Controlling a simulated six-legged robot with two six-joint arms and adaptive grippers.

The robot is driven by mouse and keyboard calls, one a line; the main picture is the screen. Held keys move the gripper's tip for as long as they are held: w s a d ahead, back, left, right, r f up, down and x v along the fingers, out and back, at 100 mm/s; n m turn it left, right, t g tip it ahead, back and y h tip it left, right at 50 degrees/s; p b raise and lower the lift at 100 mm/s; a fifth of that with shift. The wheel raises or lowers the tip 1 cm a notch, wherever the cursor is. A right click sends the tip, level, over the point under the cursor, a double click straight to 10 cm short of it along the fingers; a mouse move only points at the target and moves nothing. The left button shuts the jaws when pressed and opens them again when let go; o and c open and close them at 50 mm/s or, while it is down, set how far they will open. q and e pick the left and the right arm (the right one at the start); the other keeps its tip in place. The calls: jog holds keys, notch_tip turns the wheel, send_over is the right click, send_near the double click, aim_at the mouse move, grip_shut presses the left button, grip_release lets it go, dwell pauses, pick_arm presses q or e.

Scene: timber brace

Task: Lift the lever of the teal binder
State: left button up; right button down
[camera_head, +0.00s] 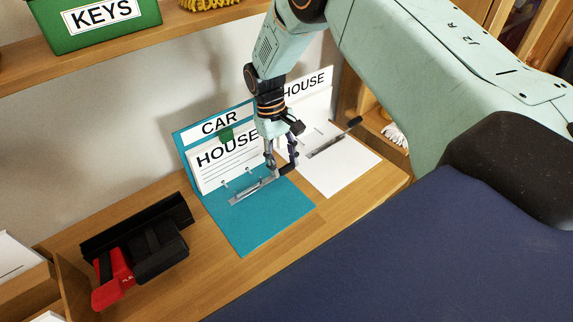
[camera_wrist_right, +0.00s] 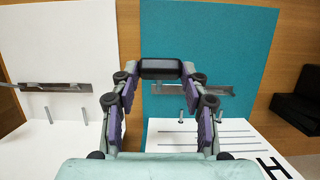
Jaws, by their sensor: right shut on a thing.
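The teal binder (camera_head: 248,228) lies open on the wooden shelf, one cover flat and the other upright against the wall, with CAR and HOUSE sheets. Its metal ring mechanism (camera_head: 250,192) runs across the flat cover; it also shows in the right wrist view (camera_wrist_right: 212,89). My right gripper (camera_head: 283,171) is over the right end of the mechanism. In the wrist view its fingers (camera_wrist_right: 160,76) are shut on the dark, rounded lever end (camera_wrist_right: 160,68). The lever's shaft is mostly hidden, and its angle is hard to tell. My left gripper is not in view.
A white binder (camera_head: 340,172) lies open just right of the teal one, its own lever (camera_head: 354,121) sticking out with a black tip. A green KEYS box (camera_head: 95,20) sits on the upper shelf.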

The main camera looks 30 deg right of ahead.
jog(key=shift+w+a+r, duration=0.1)
jog(key=shift+w+r, duration=0.05)
jog(key=shift+w, duration=0.4)
jog(key=shift+w+a+r, duration=0.1)
jog(key=shift+w, duration=0.4)
jog(key=shift+w+d, duration=0.1)
jog(key=shift+w, duration=0.05)
jog(key=shift+r, duration=0.1)
jog(key=c, duration=1.1)
grip_release()
jog(key=o, duration=0.4)
jog(key=shift+w+f, duration=0.2)
jog(key=shift+f, duration=0.05)
jog(key=shift+s+r, duration=0.15)
jog(key=shift+s, duration=0.15)
